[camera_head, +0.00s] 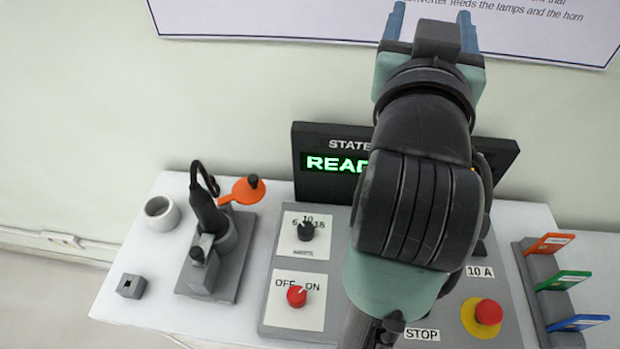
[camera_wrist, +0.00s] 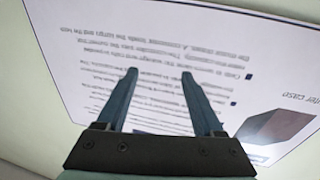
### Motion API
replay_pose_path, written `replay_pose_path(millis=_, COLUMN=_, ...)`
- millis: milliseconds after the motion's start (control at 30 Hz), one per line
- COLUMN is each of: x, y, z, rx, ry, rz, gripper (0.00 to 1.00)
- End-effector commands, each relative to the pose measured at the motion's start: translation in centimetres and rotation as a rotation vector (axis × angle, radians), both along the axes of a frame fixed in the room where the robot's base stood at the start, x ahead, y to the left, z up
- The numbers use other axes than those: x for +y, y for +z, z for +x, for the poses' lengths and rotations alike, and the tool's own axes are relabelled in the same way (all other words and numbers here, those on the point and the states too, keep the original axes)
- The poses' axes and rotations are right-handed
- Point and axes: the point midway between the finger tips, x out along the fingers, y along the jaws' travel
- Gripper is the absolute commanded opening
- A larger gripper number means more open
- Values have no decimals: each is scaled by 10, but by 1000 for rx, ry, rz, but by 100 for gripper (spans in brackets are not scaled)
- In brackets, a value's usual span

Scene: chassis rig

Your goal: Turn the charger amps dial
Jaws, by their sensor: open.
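The charger amps dial (camera_head: 306,230) is a small black knob on a white plate marked 6, 10 and 16, on the left part of the grey control panel in the head view. My gripper (camera_head: 430,22) is raised above the panel, to the upper right of the dial and apart from it, in front of the wall poster. In the wrist view its two blue fingers (camera_wrist: 159,78) are spread with nothing between them. The dial does not show in the wrist view. My arm hides the middle of the panel and part of the display.
A red OFF/ON knob (camera_head: 297,296) sits just below the dial. A black display (camera_head: 322,163) stands behind. A charging plug holder (camera_head: 222,260) with an orange flap is to the left. A red stop button (camera_head: 488,312) and coloured tags (camera_head: 563,280) are to the right.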

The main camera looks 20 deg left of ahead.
Motion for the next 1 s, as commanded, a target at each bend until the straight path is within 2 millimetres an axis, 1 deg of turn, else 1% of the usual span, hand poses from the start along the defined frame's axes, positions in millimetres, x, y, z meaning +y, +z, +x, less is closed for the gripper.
replay_pose_path(millis=33, x=10, y=18, z=7, rx=56, ry=28, rz=-11, gripper=69)
replay_pose_path(millis=67, x=18, y=18, z=10, rx=93, ry=50, rz=-19, gripper=69)
replay_pose_path(millis=167, x=60, y=10, z=21, rx=254, ry=167, rz=-72, gripper=69)
replay_pose_path(millis=200, x=87, y=0, z=23, rx=347, ry=244, rz=-120, gripper=69)
replay_pose_path(millis=267, x=122, y=-29, z=20, rx=484, ry=359, rz=-208, gripper=69)
replay_pose_path(millis=300, x=140, y=-49, z=14, rx=568, ry=425, rz=-272, gripper=69)
replay_pose_path(millis=367, x=159, y=-80, z=3, rx=695, ry=514, rz=-378, gripper=69)
replay_pose_path(millis=400, x=166, y=-101, z=-7, rx=781, ry=564, rz=-452, gripper=69)
replay_pose_path(millis=467, x=167, y=-130, z=-21, rx=910, ry=622, rz=-561, gripper=69)
replay_pose_path(millis=500, x=163, y=-147, z=-31, rx=993, ry=652, rz=-627, gripper=69)
replay_pose_path(millis=600, x=144, y=-179, z=-51, rx=1174, ry=698, rz=-764, gripper=69)
replay_pose_path(millis=700, x=125, y=-197, z=-66, rx=1309, ry=717, rz=-851, gripper=69)
replay_pose_path(millis=800, x=111, y=-206, z=-75, rx=1387, ry=725, rz=-897, gripper=69)
replay_pose_path(millis=933, x=107, y=-215, z=-79, rx=1416, ry=731, rz=-911, gripper=69)
replay_pose_path(millis=1000, x=107, y=-223, z=-79, rx=1416, ry=730, rz=-910, gripper=69)
